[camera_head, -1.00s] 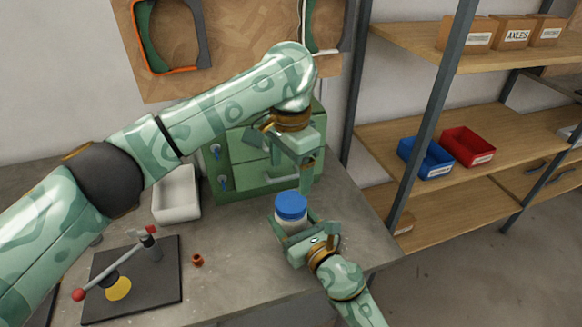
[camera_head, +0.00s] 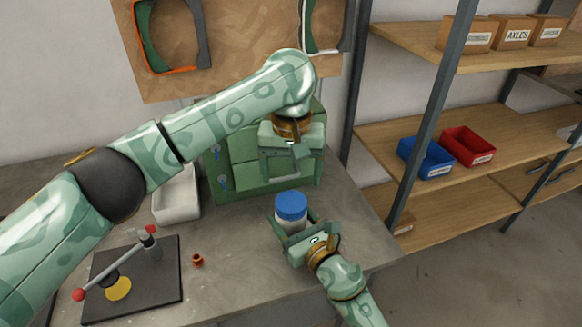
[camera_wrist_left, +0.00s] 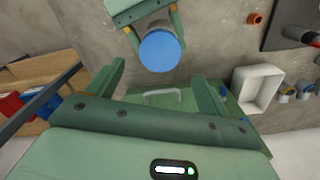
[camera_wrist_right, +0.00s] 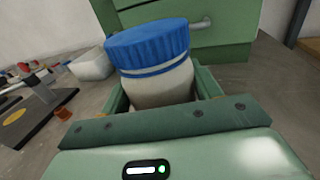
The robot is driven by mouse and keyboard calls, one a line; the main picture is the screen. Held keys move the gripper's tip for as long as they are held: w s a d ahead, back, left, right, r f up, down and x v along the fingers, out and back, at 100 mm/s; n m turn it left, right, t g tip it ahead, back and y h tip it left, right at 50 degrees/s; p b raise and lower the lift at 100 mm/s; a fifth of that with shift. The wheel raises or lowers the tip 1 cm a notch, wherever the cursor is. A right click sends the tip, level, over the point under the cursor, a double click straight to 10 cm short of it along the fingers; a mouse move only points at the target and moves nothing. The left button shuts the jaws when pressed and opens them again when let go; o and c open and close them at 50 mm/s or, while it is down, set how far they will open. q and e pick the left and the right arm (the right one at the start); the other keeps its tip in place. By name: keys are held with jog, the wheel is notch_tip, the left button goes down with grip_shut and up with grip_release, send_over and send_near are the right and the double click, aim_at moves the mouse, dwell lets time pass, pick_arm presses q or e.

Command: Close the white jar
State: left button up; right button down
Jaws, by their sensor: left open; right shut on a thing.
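The white jar (camera_wrist_right: 160,88) stands upright in my right gripper (camera_head: 294,228), which is shut around its body. A ridged blue lid (camera_head: 291,206) sits on top of the jar; a pale band shows under its edge in the right wrist view (camera_wrist_right: 148,45). I cannot tell how tightly it is seated. My left gripper (camera_head: 292,172) is open and empty, above and behind the lid, with its fingers pointing down and apart from it. In the left wrist view the lid (camera_wrist_left: 160,50) lies just beyond the open fingertips.
A green drawer cabinet (camera_head: 240,155) stands behind the jar. A white bin (camera_head: 176,195), a black plate with a red-knobbed lever (camera_head: 130,280) and a small orange-brown part (camera_head: 197,260) lie to the left. The bench edge and shelving (camera_head: 440,140) are to the right.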

aim_at(291, 201)
pick_arm(q)
notch_tip(291, 201, down, 7)
jog(key=shift+f, duration=0.1)
dwell(0.3)
jog(key=c, duration=1)
